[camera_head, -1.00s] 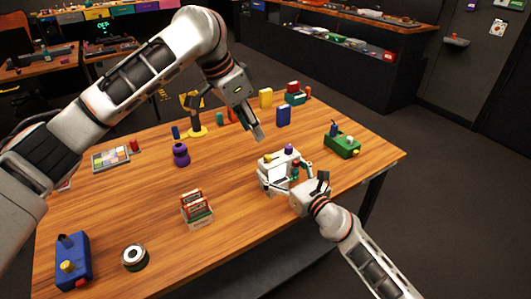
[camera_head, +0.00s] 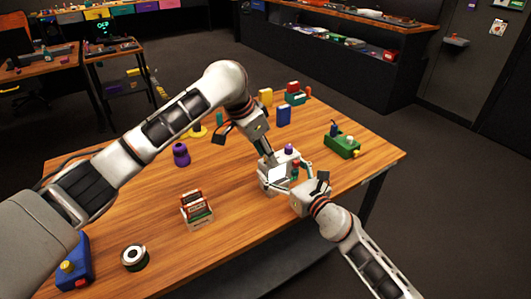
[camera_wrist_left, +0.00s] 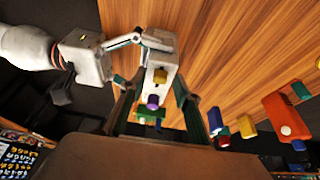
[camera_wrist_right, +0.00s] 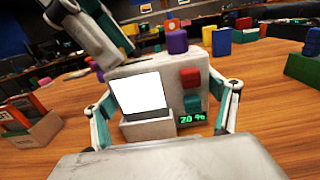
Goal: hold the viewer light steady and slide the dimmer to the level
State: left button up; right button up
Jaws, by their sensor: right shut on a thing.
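The viewer light is a white box (camera_head: 268,184) near the table's right front edge, with a bright white screen (camera_wrist_right: 139,92) on its front. Beside the screen are a red block (camera_wrist_right: 190,77) and a teal block (camera_wrist_right: 192,103) above a small green display (camera_wrist_right: 193,118) that seems to read 20 %. A purple knob (camera_wrist_right: 177,42) and a yellow knob (camera_wrist_left: 160,75) are on top. My right gripper (camera_head: 293,178) is shut on the box, its fingers at both sides. My left gripper (camera_head: 268,157) is open, pointing down just above the box top; it also shows in the left wrist view (camera_wrist_left: 154,88).
A green device (camera_head: 342,146) stands right of the box, and a blue block (camera_head: 283,115) behind it. A card box (camera_head: 197,213), a purple object (camera_head: 181,155) and a round tape-like object (camera_head: 134,257) stand to the left. Bare wood lies between them.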

aim_at(279, 157)
pick_arm(q)
grip_shut()
jog(key=shift+w+d, duration=1.05)
jog(key=shift+d, duration=0.3)
grip_release()
jog(key=shift+r, duration=0.1)
jog(key=v, duration=1.2)
